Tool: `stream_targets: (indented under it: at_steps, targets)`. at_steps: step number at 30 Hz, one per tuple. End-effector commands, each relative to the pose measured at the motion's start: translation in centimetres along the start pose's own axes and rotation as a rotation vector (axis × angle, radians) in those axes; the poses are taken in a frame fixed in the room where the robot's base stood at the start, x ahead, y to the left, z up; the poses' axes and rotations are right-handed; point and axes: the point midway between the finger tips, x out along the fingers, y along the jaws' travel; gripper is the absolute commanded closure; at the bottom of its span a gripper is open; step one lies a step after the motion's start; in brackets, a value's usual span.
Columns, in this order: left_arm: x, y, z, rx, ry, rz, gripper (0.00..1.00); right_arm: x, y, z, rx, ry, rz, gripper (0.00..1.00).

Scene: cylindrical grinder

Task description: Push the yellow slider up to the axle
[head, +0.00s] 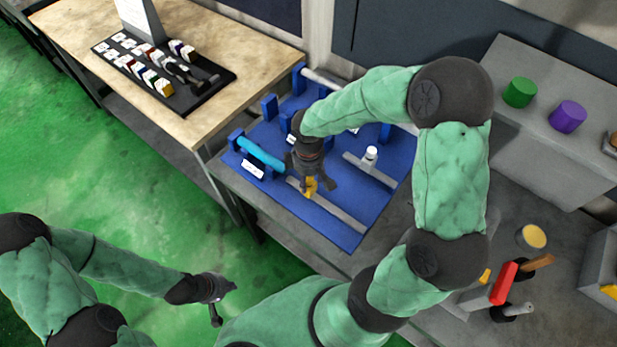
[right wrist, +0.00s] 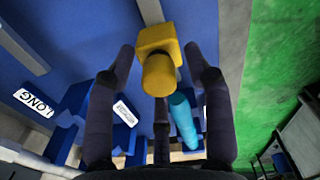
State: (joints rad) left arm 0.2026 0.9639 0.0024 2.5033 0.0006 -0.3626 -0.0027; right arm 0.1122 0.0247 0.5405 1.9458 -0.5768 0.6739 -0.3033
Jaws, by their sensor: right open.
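The yellow slider (head: 309,187) sits at the left end of a grey rail (head: 338,213) on the blue board. The axle, a cyan rod (head: 262,153), lies up and left of it with a visible gap between them. My right gripper (head: 316,184) is open over the slider and partly hides it. In the right wrist view the slider (right wrist: 158,58) shows between the spread fingers, with the axle (right wrist: 184,120) beyond it; I cannot tell whether a finger touches the slider. My left gripper (head: 222,295) is away from the board, over the floor, with spread fingers and empty.
The blue board (head: 340,237) carries blue brackets, white labels and a second rail (head: 380,175) with a white knob. A wooden table (head: 90,35) with a black tray stands at the left. Green and purple cylinders (head: 567,117) stand at the right.

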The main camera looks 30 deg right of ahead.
Motion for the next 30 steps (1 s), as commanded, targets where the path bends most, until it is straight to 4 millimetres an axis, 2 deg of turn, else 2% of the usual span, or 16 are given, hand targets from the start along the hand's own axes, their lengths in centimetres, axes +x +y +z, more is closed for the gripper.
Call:
stream_targets:
  at_steps: [3,4,9,17,24,30]
  targets:
    - [0.0,0.0,0.0,0.0,0.0,0.0,1.0,0.0,0.0,0.0,0.0,0.0,0.0,0.48]
    - [0.0,0.0,0.0,0.0,0.0,0.0,1.0,0.0,0.0,0.0,0.0,0.0,0.0,0.54]
    - [0.0,0.0,0.0,0.0,0.0,0.0,1.0,0.0,0.0,0.0,0.0,0.0,0.0,1.0]
    - [-0.1,0.0,0.0,0.0,0.0,0.0,1.0,0.0,0.1,-0.6,-0.002,0.0,0.0,1.0]
    - [-0.4,0.1,0.0,0.0,0.0,0.0,1.0,0.0,1.2,-4.7,-0.002,0.0,0.0,1.0]
    - [-0.6,0.2,0.0,0.0,0.0,0.0,1.0,0.0,1.8,-6.9,-0.002,-0.001,0.0,1.0]
